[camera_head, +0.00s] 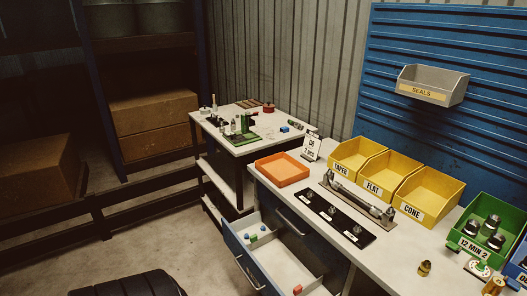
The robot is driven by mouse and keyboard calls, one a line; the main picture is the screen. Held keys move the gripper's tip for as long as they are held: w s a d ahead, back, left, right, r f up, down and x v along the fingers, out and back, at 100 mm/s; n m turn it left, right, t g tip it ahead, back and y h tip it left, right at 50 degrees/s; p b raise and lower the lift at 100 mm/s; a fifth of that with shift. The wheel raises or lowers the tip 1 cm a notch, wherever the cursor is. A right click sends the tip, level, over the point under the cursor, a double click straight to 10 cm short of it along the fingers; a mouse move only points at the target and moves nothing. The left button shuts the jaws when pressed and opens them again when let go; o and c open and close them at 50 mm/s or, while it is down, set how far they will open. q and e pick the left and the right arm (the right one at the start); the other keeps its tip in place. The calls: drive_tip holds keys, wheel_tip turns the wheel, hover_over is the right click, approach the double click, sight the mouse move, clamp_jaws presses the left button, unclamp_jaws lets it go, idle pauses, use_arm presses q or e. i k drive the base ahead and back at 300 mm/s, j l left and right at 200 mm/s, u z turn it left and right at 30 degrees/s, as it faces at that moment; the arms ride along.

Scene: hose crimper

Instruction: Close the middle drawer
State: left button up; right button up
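A drawer (285,262) with a pale interior and a blue front (240,257) stands pulled out from the blue cabinet under the workbench (357,238). Its front carries a bar handle (248,273) and faces the lower left. Several small blue, green and white items lie in its far left part, and a small red item is near its lower right. A shut drawer front (298,228) with a handle sits above it, just under the worktop. Whatever lies below the open drawer is hidden. Neither of my grippers is in view.
The worktop holds an orange tray (282,169), yellow bins (428,193), a green bin (484,233), a black strip with fittings (334,215) and a loose brass fitting (424,268). A smaller cart (243,139) stands behind. Bare floor (190,245) lies left of the open drawer.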

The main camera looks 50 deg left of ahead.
sight(271, 269)
drive_tip(key=u, duration=1.8)
